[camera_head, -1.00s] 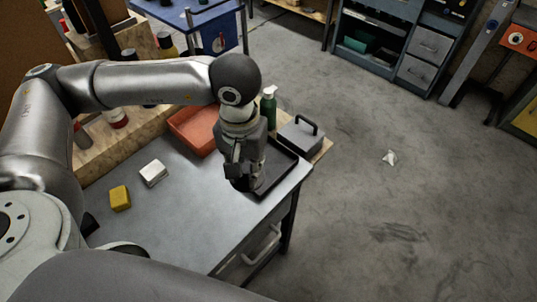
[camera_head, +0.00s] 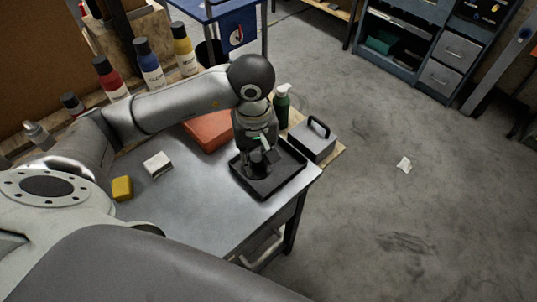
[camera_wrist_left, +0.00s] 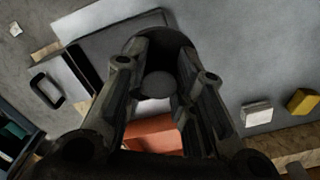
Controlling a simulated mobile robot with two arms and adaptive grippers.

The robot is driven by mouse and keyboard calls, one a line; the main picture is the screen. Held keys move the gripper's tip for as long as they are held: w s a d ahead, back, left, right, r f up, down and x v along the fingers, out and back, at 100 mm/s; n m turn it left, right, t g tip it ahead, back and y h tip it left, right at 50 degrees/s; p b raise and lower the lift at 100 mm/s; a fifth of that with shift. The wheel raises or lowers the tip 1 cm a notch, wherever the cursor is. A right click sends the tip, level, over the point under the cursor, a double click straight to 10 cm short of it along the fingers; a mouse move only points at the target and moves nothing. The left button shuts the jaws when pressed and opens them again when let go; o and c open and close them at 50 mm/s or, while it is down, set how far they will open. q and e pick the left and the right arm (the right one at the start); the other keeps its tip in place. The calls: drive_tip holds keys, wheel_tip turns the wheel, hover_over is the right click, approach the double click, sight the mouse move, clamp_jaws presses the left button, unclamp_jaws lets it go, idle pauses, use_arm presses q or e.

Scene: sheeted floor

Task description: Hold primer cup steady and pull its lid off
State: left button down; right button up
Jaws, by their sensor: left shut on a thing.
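The primer cup (camera_head: 259,168) is a dark, roughly round vessel standing in the left part of a shallow black tray (camera_head: 287,185) on the metal table. My left gripper (camera_head: 259,154) reaches down over it and is shut on it. In the left wrist view the fingers (camera_wrist_left: 162,92) stand on either side of the cup's dark round body (camera_wrist_left: 158,38). A grey disc (camera_wrist_left: 158,85) shows between them; I cannot tell whether it is the lid. The fingers hide much of the cup. My right gripper is not in view.
An orange bin (camera_head: 208,131) is at the back. A white block (camera_head: 157,165) and a yellow sponge (camera_head: 122,188) lie left. The table front is clear.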

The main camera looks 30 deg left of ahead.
use_arm(q)
drive_tip(key=w+f, duration=0.2)
drive_tip(key=w+f+p, duration=0.1)
drive_tip(key=w+f, duration=0.1)
drive_tip(key=w, duration=0.1)
drive_tip(key=w+a+f+p, duration=0.1)
drive_tip(key=w+f, duration=0.1)
drive_tip(key=shift+w+f, duration=0.15)
drive_tip(key=shift+f, duration=0.25)
drive_tip(key=shift+w+a+f+p, duration=0.1)
drive_tip(key=shift+f+p, duration=0.25)
drive_tip(key=shift+p, duration=0.2)
wheel_tip(320, 180, down, 2)
drive_tip(key=shift+p, duration=0.6)
drive_tip(key=shift+f, duration=0.4)
drive_tip(key=shift+f, duration=0.1)
drive_tip(key=c, duration=1.7)
unclamp_jaws()
drive_tip(key=shift+f, duration=0.1)
drive_tip(key=o, duration=0.5)
